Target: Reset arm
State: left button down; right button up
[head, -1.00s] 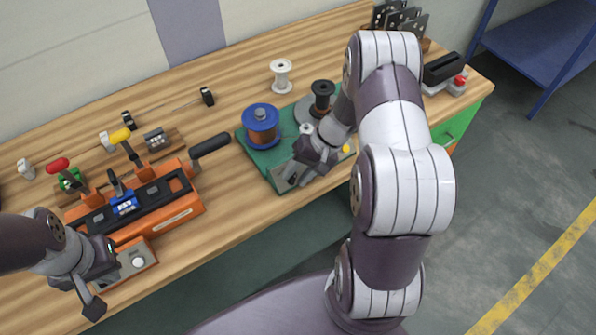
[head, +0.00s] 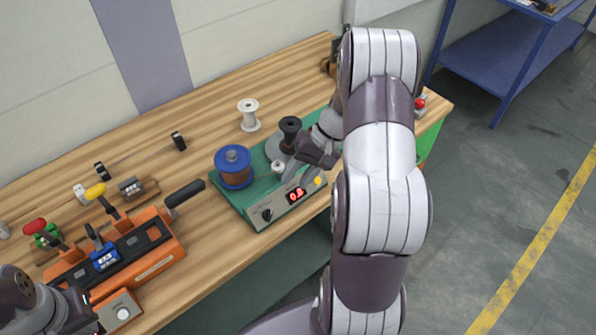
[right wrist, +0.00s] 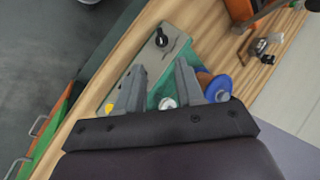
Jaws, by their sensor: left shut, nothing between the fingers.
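My right gripper (head: 303,168) is over the green winder base (head: 232,199), above the box with the red display and yellow button (head: 318,181). In the right wrist view its two fingers (right wrist: 160,68) stand apart with nothing held between them. The blue spool of copper wire (head: 234,172) and the black spool (head: 290,132) stand on the base, beside this gripper. My left gripper (head: 78,314) is at the lower left, beside the orange unit's front box (head: 120,310). Its fingertips are cut off or hidden, and it holds nothing visible.
The orange unit (head: 130,250) with levers and a black handle (head: 185,193) fills the left of the wooden bench. A white spool (head: 249,115) stands behind the winder. A blue shelf (head: 490,60) stands at right. Open floor (head: 500,210) lies right of the bench.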

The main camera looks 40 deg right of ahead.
dwell(0.3)
jog(key=s+a+r+n+h, duration=0.2)
jog(key=s+a+n+h, duration=0.1)
jog(key=a, duration=0.3)
jog(key=s+a+r+n+h, duration=0.3)
jog(key=s+a, duration=0.2)
jog(key=a, duration=0.2)
dwell(0.3)
